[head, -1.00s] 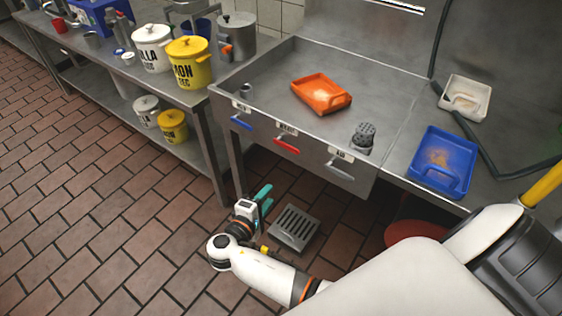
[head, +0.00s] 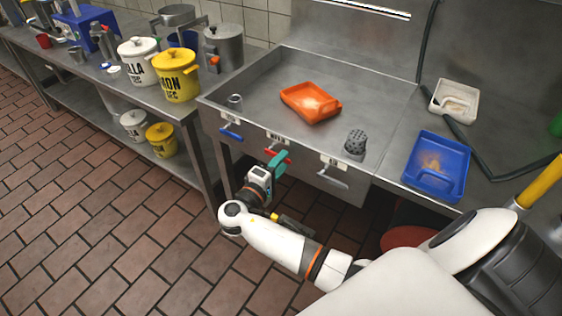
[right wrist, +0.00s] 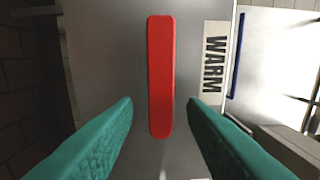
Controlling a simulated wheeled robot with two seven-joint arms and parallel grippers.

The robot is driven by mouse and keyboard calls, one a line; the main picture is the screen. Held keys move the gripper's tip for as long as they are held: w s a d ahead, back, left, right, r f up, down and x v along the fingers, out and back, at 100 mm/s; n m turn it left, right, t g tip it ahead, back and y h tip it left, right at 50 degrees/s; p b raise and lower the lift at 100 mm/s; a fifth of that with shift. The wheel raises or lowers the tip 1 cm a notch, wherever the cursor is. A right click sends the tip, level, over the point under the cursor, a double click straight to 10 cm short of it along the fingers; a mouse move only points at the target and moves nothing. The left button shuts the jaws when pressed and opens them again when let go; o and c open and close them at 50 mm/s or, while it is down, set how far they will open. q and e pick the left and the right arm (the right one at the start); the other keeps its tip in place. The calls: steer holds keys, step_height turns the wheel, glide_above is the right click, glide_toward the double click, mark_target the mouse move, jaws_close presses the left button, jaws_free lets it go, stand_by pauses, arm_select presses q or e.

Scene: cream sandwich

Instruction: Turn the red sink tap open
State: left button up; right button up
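The red tap handle (head: 279,155) is on the front panel of the steel sink (head: 265,72), between a blue and a grey handle. In the right wrist view the red handle (right wrist: 161,76) stands lengthwise up the picture, beside a label (right wrist: 213,62) reading WARM. My right gripper (head: 276,164) is at the sink front, by the red handle, and partly covers it in the head view. In the right wrist view its teal fingers (right wrist: 161,104) are apart, one on each side of the handle's lower end, with gaps showing. My left gripper is not in view.
A blue handle (head: 231,132) and a grey handle (head: 333,178) flank the red one. Tiled floor (head: 90,225) is clear at left.

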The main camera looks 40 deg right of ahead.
steer(key=shift+w+d, duration=0.15)
steer(key=shift+d, duration=0.15)
jaws_close()
